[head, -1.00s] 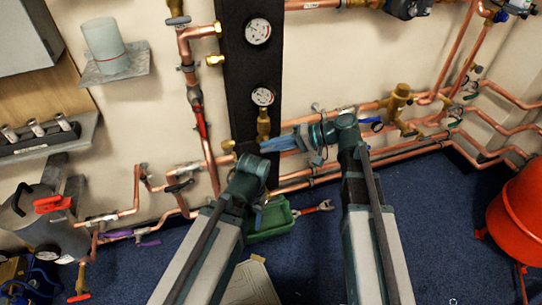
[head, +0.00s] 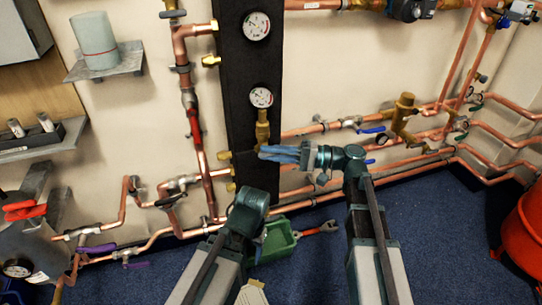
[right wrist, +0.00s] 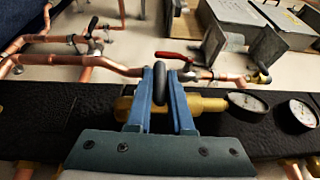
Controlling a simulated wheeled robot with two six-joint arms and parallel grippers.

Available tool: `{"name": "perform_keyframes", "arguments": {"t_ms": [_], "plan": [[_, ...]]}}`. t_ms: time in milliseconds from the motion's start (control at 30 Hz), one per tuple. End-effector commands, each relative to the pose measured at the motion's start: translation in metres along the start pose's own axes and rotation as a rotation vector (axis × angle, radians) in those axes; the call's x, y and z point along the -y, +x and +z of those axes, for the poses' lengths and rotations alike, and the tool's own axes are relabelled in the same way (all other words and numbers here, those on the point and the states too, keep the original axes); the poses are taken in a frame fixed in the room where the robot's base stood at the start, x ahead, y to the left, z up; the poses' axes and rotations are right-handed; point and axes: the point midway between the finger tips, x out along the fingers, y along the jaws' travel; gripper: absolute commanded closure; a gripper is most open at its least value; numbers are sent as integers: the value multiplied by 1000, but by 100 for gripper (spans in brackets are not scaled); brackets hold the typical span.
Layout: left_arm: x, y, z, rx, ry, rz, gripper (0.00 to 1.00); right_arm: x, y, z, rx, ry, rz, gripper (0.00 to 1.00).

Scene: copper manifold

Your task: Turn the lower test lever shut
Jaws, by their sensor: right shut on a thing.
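The lower test valve (head: 262,128) is a brass fitting under the lower gauge (head: 261,97) on the black panel; its brass body also shows in the right wrist view (right wrist: 205,103). My right gripper (head: 264,153) reaches in from the right at the valve's lower end. In the right wrist view, its blue fingers (right wrist: 161,75) are shut on the dark, rounded lever (right wrist: 160,84), which stands between them in front of the brass body. The fingers hide the lever in the head view. My left arm is low at the centre; its gripper does not show.
Copper pipes run along the wall on both sides of the panel. A red-handled valve (right wrist: 174,57) lies just beyond the fingers in the right wrist view. A green box (head: 277,240) and a wrench (head: 318,228) lie on the blue floor. A red bucket (head: 526,232) stands at right.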

Motion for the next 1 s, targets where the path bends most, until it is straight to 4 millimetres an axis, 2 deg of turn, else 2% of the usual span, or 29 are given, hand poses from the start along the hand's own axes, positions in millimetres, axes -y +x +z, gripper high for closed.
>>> {"name": "perform_keyframes", "arguments": {"t_ms": [300,333,467,500,833,1000], "plan": [[0,1,0,0,0,0,39,-1,0,2,4,2,4,100],[0,1,0,0,0,0,39,-1,0,2,4,2,4,79],[0,0,0,0,0,0,39,-1,0,2,3,2,2,55],[0,0,0,0,0,0,39,-1,0,2,3,2,2,53],[0,0,0,0,0,0,39,0,-4,0,0,1,0,53],[0,2,0,0,-1,0,39,-1,-28,0,-2,1,0,53]]}}
